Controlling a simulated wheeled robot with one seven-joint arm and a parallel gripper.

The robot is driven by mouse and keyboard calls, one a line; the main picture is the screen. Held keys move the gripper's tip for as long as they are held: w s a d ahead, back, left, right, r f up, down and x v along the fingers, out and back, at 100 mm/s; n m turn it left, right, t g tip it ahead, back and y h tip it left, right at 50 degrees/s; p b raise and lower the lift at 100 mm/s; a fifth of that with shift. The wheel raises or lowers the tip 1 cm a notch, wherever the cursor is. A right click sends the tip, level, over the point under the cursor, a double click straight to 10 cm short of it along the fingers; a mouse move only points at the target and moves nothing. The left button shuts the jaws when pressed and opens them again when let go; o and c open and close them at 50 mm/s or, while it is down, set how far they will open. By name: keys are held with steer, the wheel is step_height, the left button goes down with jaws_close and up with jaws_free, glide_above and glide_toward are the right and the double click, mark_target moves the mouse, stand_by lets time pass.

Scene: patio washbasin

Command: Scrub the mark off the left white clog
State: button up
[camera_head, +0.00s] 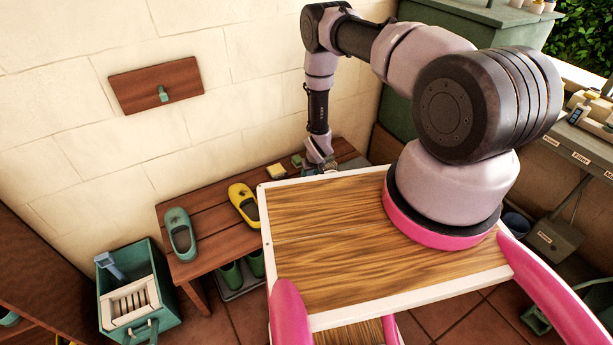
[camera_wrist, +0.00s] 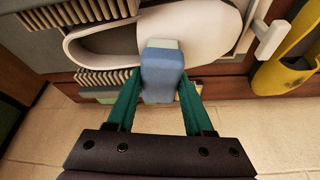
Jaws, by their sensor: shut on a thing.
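My gripper (camera_wrist: 158,88) has its teal fingers shut on a blue block with a pale green face (camera_wrist: 163,72), which looks like a sponge. A white clog (camera_wrist: 212,30) lies just beyond the block in the wrist view. The block overlaps the clog's near edge there; I cannot tell whether they touch. No mark shows clearly on the clog, and part of it is behind the block. In the head view my gripper (camera_head: 319,166) is low over the far right of the wooden bench (camera_head: 215,236), and the white clog is hidden.
Ribbed brush-like pieces (camera_wrist: 110,78) are beside the white clog. A green crate (camera_head: 160,315) stands at lower left. The wall is close behind.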

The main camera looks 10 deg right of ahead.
steer(key=shift+d, duration=0.4)
steer(key=shift+s+a, duration=0.2)
steer(key=shift+a, duration=0.55)
steer(key=shift+s+a, duration=0.2)
steer(key=shift+a, duration=0.5)
steer(key=shift+w+d+f, duration=0.1)
steer(key=shift+w+d, duration=0.1)
steer(key=shift+d, duration=0.55)
steer(key=shift+w+d, duration=0.15)
steer(key=shift+d, duration=0.55)
steer(key=shift+r, duration=2.55)
steer(key=shift+w, duration=0.1)
